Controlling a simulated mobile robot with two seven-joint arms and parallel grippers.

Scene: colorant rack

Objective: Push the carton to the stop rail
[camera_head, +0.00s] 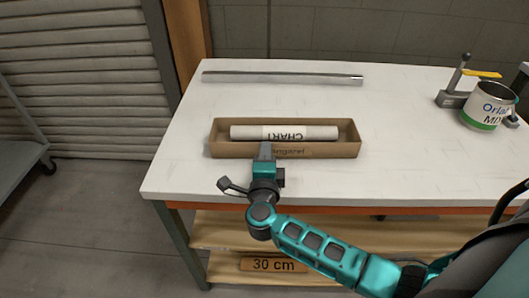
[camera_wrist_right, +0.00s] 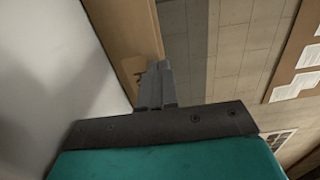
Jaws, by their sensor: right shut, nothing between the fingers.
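The carton (camera_head: 346,150) is a long, low, open-topped brown box on the white table. A white roll (camera_head: 318,132) labelled CHART lies inside it. The stop rail (camera_head: 285,77) is a thin grey bar farther back on the table, with bare tabletop between it and the carton. My right gripper (camera_head: 266,150) is shut and empty, with its fingertips at the carton's near wall, left of its middle. In the right wrist view the shut fingers (camera_wrist_right: 155,82) point at the brown carton wall (camera_wrist_right: 125,35); whether they touch it is unclear. My left gripper is not in view.
A can (camera_head: 488,106) with a green band stands in a clamp-like holder (camera_head: 455,97) at the table's right. The tabletop (camera_head: 400,130) between carton and can is clear. A wooden shelf (camera_head: 225,232) with a "30 cm" sign is below the table.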

